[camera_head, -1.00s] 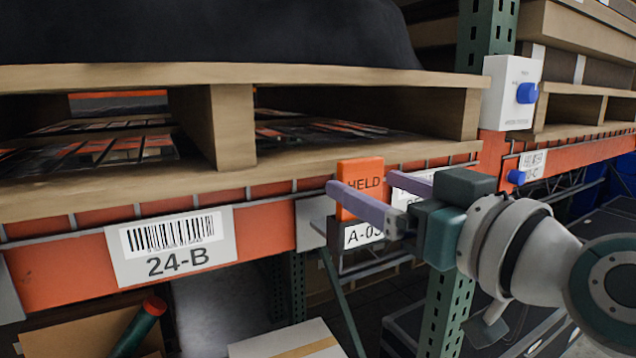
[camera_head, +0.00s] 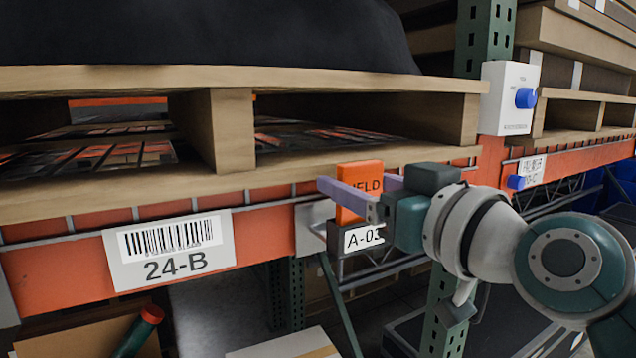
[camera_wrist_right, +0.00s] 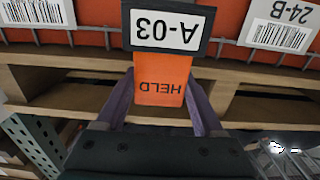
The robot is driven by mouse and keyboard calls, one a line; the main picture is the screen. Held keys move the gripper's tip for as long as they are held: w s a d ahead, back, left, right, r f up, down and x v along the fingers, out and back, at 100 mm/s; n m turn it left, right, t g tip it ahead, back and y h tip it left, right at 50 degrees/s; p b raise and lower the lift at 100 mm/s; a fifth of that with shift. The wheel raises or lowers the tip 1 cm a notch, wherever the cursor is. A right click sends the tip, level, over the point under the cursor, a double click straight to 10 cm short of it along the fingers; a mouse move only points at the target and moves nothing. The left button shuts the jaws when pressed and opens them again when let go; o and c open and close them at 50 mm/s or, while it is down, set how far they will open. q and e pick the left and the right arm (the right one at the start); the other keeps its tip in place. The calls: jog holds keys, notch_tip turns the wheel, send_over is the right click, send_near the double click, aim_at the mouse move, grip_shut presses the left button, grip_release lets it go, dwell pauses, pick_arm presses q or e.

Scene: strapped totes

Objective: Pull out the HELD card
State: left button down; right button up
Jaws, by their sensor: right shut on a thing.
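The orange HELD card (camera_head: 360,172) stands upright in a dark holder labelled A-03 (camera_head: 363,239) on the orange rack beam. My right gripper (camera_head: 354,186) is shut on the card, with one lilac finger on each side of it. In the right wrist view the picture is upside down: the card (camera_wrist_right: 160,88) lies between the fingers (camera_wrist_right: 160,78), and its lower end meets the holder (camera_wrist_right: 168,28). The near finger hides part of the lettering in the head view. My left gripper is not in view.
A wooden pallet (camera_head: 233,130) with a black load sits just above the card. A 24-B label (camera_head: 168,250) is on the beam to the left. A white box with a blue button (camera_head: 509,97) is on the upright at right. Cartons lie below.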

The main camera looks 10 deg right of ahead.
jog(key=c, duration=0.7)
jog(key=shift+r+p, duration=2.45)
jog(key=shift+r, duration=0.1)
jog(key=shift+s, duration=0.1)
jog(key=p+v, duration=0.2)
jog(key=v, duration=0.7)
jog(key=shift+s+d, duration=0.15)
jog(key=shift+s, duration=0.2)
